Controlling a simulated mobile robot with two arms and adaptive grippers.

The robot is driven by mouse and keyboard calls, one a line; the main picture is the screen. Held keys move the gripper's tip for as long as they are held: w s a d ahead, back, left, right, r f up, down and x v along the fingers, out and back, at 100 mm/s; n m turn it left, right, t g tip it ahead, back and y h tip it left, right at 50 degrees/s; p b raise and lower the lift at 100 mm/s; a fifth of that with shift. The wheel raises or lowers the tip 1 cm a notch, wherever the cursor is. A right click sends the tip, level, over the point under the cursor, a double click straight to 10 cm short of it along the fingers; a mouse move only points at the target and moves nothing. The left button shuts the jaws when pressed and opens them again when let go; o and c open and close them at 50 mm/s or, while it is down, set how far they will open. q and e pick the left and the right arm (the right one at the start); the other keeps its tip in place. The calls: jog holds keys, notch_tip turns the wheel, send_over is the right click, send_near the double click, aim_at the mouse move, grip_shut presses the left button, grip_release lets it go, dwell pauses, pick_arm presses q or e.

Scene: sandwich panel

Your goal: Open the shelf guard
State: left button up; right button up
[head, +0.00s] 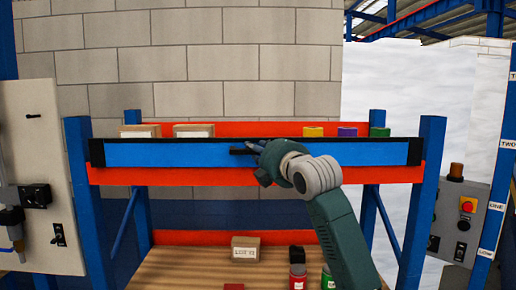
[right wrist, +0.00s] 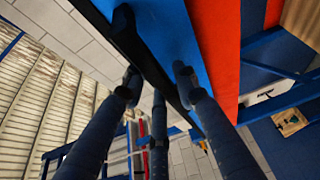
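The shelf guard (head: 180,155) is a long blue panel with black ends, lying across the front of the upper shelf. In the right wrist view the fingers (right wrist: 158,82) are spread apart close to the guard's blue face (right wrist: 172,35) and black edge. I cannot tell whether they touch the handle. My left gripper is not in view.
Boxes (head: 194,131) and coloured blocks (head: 347,132) sit on the upper shelf behind the guard. A box (head: 245,247) and bottles (head: 298,270) stand on the lower shelf. Blue posts (head: 421,200) flank the rack. Control panels stand at left (head: 45,150) and right (head: 459,215).

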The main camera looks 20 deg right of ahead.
grip_shut()
jog(key=shift+f, duration=0.1)
